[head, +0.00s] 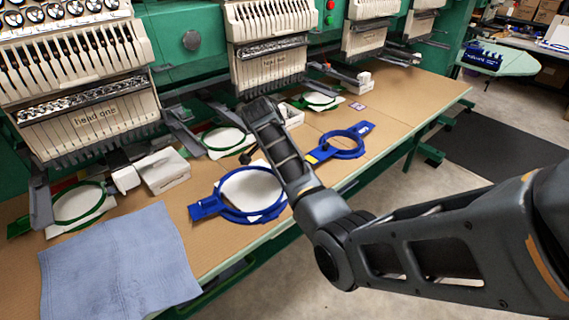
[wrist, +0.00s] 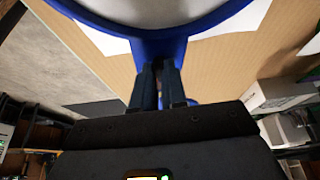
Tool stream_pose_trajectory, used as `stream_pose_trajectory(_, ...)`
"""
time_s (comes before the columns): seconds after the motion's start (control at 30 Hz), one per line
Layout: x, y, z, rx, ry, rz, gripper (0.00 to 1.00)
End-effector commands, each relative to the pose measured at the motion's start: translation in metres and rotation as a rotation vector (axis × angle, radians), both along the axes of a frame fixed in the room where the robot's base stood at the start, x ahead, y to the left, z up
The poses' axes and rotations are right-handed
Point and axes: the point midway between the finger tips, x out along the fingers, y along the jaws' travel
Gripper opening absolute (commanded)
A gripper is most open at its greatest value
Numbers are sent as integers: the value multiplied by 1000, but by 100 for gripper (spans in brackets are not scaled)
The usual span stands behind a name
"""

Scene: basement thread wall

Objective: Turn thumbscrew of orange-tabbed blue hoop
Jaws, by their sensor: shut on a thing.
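A large blue hoop (head: 232,214) with white fabric in it lies on the tan table, its bracket to the left. In the wrist view its blue rim (wrist: 104,32) arcs across the top. My gripper (wrist: 161,68) meets the outside of that rim with its dark fingers close together, shut on the thumbscrew there. The fingers hide the thumbscrew; only a bit of blue shows beside them. In the head view my arm hides the fingertips and the right end of this hoop. I cannot make out an orange tab on it.
A smaller blue hoop (head: 359,151) with a yellow mark lies to the right. Green hoops (head: 79,205) sit under the embroidery heads (head: 91,118). A blue-grey cloth (head: 117,265) covers the near left. White boxes (head: 165,171) stand at the back.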

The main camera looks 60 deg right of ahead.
Motion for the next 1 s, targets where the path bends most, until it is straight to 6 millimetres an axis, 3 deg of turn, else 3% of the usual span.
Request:
stream_pose_trajectory(0.07, 0, 0, 0, 0, -1, 0, 0)
stream_pose_trajectory(0.1, 0, 0, 0, 0, -1, 0, 15)
stream_pose_trajectory(0.37, 0, 0, 0, 0, 0, 0, 38)
stream_pose_trajectory(0.67, 1, 1, 4, -1, -2, 1, 38)
stream_pose_trajectory(1.0, 6, 21, 50, -2, -4, 1, 38)
